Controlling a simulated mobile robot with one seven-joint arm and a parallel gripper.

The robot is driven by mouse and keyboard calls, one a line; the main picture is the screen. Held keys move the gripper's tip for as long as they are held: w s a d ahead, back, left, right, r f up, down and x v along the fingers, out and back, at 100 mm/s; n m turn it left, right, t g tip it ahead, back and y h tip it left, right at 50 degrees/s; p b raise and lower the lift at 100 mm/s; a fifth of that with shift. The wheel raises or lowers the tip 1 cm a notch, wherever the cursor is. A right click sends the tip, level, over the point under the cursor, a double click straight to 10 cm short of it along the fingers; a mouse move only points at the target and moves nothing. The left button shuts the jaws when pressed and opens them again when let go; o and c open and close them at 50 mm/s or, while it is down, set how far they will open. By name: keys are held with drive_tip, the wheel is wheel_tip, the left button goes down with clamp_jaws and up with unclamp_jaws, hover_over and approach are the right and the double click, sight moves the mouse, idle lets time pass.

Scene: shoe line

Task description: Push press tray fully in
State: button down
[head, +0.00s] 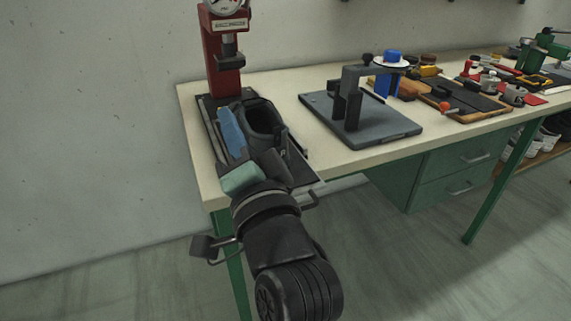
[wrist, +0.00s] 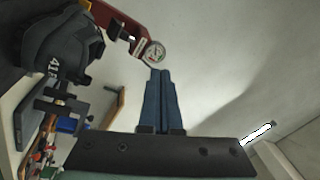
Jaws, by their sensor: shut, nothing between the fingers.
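The red press (head: 222,55) with its round gauge stands at the table's back left corner. Its dark tray (head: 300,177) sticks out from under it toward the table's front edge, with a handle (head: 312,200) at the front. A dark shoe (head: 262,118) sits on the tray and also shows at the left in the wrist view (wrist: 60,45). My gripper (head: 229,118) has blue fingers, shut and empty, over the tray left of the shoe. The wrist view shows the fingers (wrist: 160,75) together and the press gauge (wrist: 156,53) beyond. My arm hides part of the tray's front.
A grey plate with a black clamp frame (head: 380,128) stands right of the tray. Farther right are a blue-capped item (head: 388,84), a wooden tool board (head: 465,105) and a green machine (head: 540,48). Green drawers (head: 450,170) hang below the tabletop. The wall is close behind.

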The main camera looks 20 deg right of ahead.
drive_tip(key=s+d+f+m+g+p, duration=0.3)
drive_tip(key=s+d+f+m+p, duration=0.3)
drive_tip(key=m+p, duration=0.55)
drive_tip(key=s+d+f+m+g+p, duration=0.3)
drive_tip(key=f+m+p, duration=0.5)
drive_tip(key=m+p, duration=0.3)
drive_tip(key=shift+m, duration=0.55)
drive_tip(key=b+x, duration=0.1)
drive_tip(key=x, duration=0.5)
drive_tip(key=b+x, duration=0.1)
drive_tip(key=x, duration=0.2)
drive_tip(key=shift+w+d+f+b, duration=0.25)
drive_tip(key=shift+d+f+b, duration=0.05)
drive_tip(key=shift+f, duration=0.1)
